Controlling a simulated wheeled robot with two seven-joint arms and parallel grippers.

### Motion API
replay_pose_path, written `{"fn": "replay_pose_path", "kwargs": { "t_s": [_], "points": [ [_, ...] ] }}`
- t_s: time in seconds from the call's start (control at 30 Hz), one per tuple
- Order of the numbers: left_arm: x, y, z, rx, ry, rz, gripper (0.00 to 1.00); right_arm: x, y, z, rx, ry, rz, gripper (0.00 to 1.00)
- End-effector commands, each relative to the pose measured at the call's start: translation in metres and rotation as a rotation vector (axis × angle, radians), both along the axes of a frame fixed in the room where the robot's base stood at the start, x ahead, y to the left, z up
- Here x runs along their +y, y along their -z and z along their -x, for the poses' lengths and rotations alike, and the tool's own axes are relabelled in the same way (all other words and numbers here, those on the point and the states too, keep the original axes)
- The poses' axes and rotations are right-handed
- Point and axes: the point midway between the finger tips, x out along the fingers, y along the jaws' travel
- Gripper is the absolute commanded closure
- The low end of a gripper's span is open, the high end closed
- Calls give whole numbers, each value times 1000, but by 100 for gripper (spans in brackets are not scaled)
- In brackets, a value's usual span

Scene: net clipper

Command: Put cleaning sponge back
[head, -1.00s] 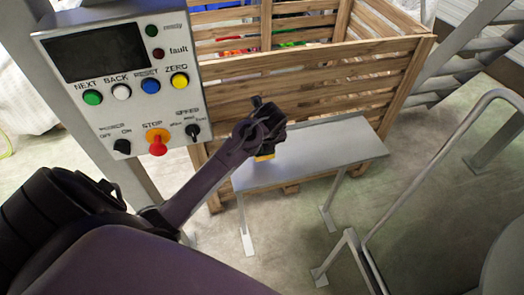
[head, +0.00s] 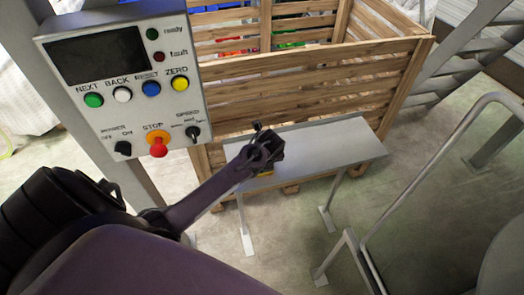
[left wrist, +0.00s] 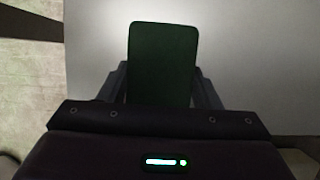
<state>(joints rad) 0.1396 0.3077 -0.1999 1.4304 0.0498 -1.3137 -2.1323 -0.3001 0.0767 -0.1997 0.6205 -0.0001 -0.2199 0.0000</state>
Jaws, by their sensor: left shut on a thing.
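The cleaning sponge (left wrist: 162,62) shows in the left wrist view as a dark green rectangular pad between the two fingers. In the head view a small yellow edge of it (head: 265,173) shows below my left gripper (head: 268,158). My left gripper (left wrist: 162,88) is shut on the sponge. It is over the left end of the narrow grey metal table (head: 335,148). The sponge is at or just above the tabletop; I cannot tell if it touches. My right gripper is not in view.
A slatted wooden crate (head: 300,83) with coloured items inside stands behind the table. A control panel (head: 125,80) with buttons is at the upper left. Metal railing (head: 410,190) is at the right. The table's middle and right are clear.

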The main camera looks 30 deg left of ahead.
Motion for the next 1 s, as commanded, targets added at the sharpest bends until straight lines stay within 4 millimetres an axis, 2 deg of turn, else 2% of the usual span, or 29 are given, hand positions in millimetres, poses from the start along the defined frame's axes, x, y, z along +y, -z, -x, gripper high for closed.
{"fn": "replay_pose_path", "kwargs": {
  "t_s": [0.03,0.17,0.4,0.53,0.67,1.0],
  "points": [
    [0,0,0,0,0,0,38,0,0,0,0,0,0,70],
    [0,0,0,0,0,0,21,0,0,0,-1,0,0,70],
    [0,0,0,0,1,0,21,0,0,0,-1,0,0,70],
    [-1,-7,1,-1,2,1,21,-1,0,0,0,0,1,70],
    [-7,-26,6,-1,3,0,21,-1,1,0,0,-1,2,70],
    [-28,-91,23,-3,1,1,21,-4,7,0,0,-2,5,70]
  ]
}}
